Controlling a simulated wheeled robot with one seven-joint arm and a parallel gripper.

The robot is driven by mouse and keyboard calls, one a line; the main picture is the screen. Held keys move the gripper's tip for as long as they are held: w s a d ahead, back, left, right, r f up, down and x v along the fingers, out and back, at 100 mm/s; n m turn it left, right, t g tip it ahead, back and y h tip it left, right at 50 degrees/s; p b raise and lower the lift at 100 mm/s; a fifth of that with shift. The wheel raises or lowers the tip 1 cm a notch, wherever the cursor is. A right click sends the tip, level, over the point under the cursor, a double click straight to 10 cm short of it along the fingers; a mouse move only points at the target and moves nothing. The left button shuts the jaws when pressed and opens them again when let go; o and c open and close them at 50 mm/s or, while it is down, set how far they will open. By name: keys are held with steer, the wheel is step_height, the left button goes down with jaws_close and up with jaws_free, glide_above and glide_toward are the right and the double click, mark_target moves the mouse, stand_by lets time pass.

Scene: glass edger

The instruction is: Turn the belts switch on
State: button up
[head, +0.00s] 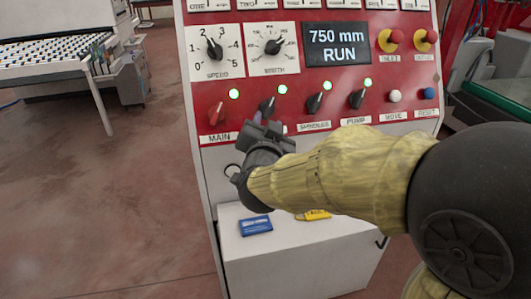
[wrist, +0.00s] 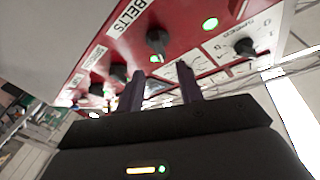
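The belts switch (head: 267,105) is a dark knob, second from the left in the row on the red panel, and seems tilted to the upper right. The lamp (head: 284,89) above it is lit green. In the wrist view the belts switch (wrist: 157,41) shows beside its BELTS label (wrist: 128,16), beyond my fingertips and roughly between them. My gripper (wrist: 160,84) is open and empty, its two purple fingers apart. In the head view my gripper (head: 258,120) is just below the switch and hides its label. Contact with the knob cannot be told.
The red main switch (head: 217,114) is left; the spindles switch (head: 314,102) and pump switch (head: 357,98) are right, all with green lamps. The display (head: 337,44) reads "750 mm RUN". A blue item (head: 256,225) and a yellow one (head: 313,215) lie on the ledge below.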

steer(key=s+b, duration=0.1)
steer(key=s, duration=0.9)
steer(key=s+d+f+n+g+y+p, duration=0.1)
steer(key=d+f+n+g+p, duration=0.15)
steer(key=d+f+g, duration=0.45)
steer(key=d+f+n+g+p, duration=0.1)
steer(key=d+f+n+g, duration=0.25)
steer(key=f, duration=0.65)
steer(key=s+d+f+g+h+p, duration=0.1)
steer(key=s+d+f+g, duration=0.3)
steer(key=s+d, duration=0.3)
steer(key=shift+s+f+m+g, duration=0.3)
steer(key=shift+s+f+g, duration=0.05)
steer(key=shift+s+g, duration=0.1)
steer(key=shift+w, duration=0.1)
